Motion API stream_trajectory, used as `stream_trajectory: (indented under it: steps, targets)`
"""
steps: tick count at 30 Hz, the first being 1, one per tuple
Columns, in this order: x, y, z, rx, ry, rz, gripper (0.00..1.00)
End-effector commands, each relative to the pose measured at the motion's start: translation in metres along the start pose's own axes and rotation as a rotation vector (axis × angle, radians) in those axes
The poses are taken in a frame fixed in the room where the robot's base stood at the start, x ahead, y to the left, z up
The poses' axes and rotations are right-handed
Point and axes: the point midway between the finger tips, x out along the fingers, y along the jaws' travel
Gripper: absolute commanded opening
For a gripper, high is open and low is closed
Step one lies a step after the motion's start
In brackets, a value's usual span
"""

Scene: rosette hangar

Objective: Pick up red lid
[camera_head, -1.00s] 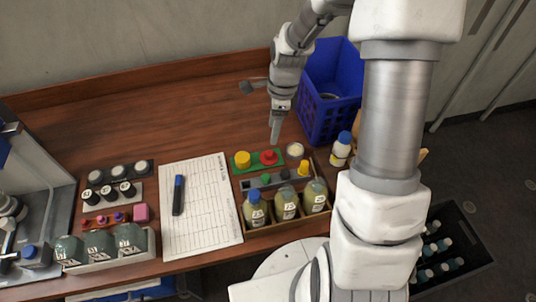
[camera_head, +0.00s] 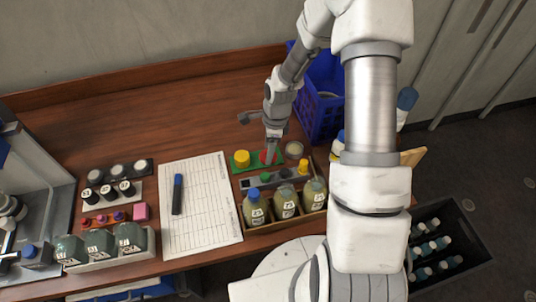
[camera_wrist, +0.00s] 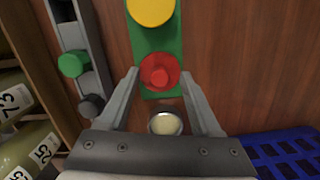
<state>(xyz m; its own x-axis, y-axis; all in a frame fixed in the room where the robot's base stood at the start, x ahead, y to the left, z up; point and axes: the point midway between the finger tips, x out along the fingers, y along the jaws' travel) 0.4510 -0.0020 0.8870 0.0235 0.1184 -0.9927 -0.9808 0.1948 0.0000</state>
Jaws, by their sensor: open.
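The red lid (camera_wrist: 159,72) sits on a green strip (camera_wrist: 147,37) beside a yellow lid (camera_wrist: 151,10) in the wrist view. My gripper (camera_wrist: 164,78) is open, with its two fingers on either side of the red lid and nothing held. In the head view my gripper (camera_head: 270,158) points down over the green strip and hides most of the red lid. The yellow lid (camera_head: 242,158) shows to its left. I cannot tell whether the fingers touch the lid.
A round pale-topped item (camera_wrist: 165,123) lies close by the fingers. A grey strip with a green cap (camera_wrist: 72,64) and a rack of labelled bottles (camera_head: 285,205) stand in front. A blue basket (camera_head: 322,112) is behind to the right.

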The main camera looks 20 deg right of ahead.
Motion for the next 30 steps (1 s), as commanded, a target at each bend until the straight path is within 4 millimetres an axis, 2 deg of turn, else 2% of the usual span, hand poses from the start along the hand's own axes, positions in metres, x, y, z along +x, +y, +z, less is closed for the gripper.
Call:
stream_trajectory:
  steps: [6, 7, 17, 30]
  targets:
    - [0.0007, -0.0001, -0.0001, 0.0, 0.0, 0.0, 0.65]
    - [0.0007, -0.0001, -0.0001, 0.0, 0.0, 0.0, 0.61]
    - [0.0005, 0.0, -0.0001, 0.0, 0.0, 0.0, 0.02]
    - [-0.0013, -0.0002, 0.0001, 0.001, 0.0, -0.001, 0.0]
